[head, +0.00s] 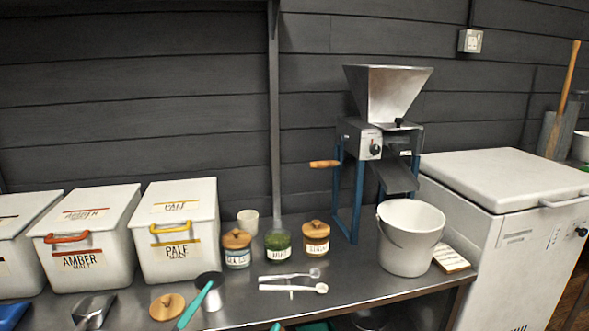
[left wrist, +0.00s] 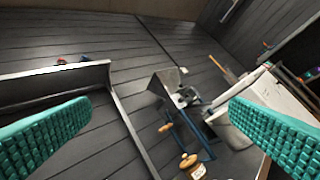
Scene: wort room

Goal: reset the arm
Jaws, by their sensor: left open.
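My left gripper (head: 242,305) shows at the bottom edge of the head view as two teal fingertips, spread apart with nothing between them. One finger overlaps a metal cup on the counter in the picture; whether it touches cannot be told. In the left wrist view the ribbed teal fingers of this gripper (left wrist: 160,103) stand wide apart at the two sides. Between them, farther off, are the mill and wall, seen tilted.
The steel counter (head: 352,282) holds malt bins (head: 176,232), jars (head: 237,250), a loose wooden lid (head: 167,307), the metal cup (head: 214,298), white spoons (head: 292,288), a grain mill (head: 388,92) and a white bucket (head: 409,240). A white chest (head: 500,180) stands at right.

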